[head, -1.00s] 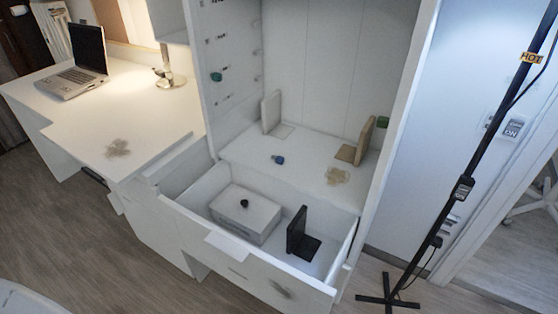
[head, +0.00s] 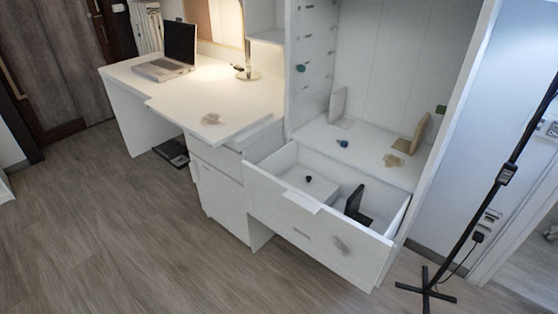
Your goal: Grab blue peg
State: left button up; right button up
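A small blue peg (head: 343,144) lies on the white shelf surface (head: 318,131) of the cabinet, just behind the open drawer, between two bookends. A green peg-like piece (head: 301,68) sticks out from the cabinet's left inner wall. A small dark knob-like piece (head: 308,179) sits on a white box (head: 318,188) inside the drawer. Neither of my grippers shows in the head view.
The open drawer (head: 318,232) juts out in front of the shelf and holds a black bookend (head: 356,203). A desk (head: 180,92) with a laptop (head: 172,56) and lamp (head: 248,60) stands at left. A black stand (head: 470,210) is at right. The floor (head: 130,225) at front left is clear.

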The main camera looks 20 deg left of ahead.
aim_at(344, 144)
jog(key=u, duration=3.35)
jog(key=i, duration=0.15)
jog(key=z, duration=2.05)
jog(key=i, duration=1.05)
jog(key=z, duration=0.35)
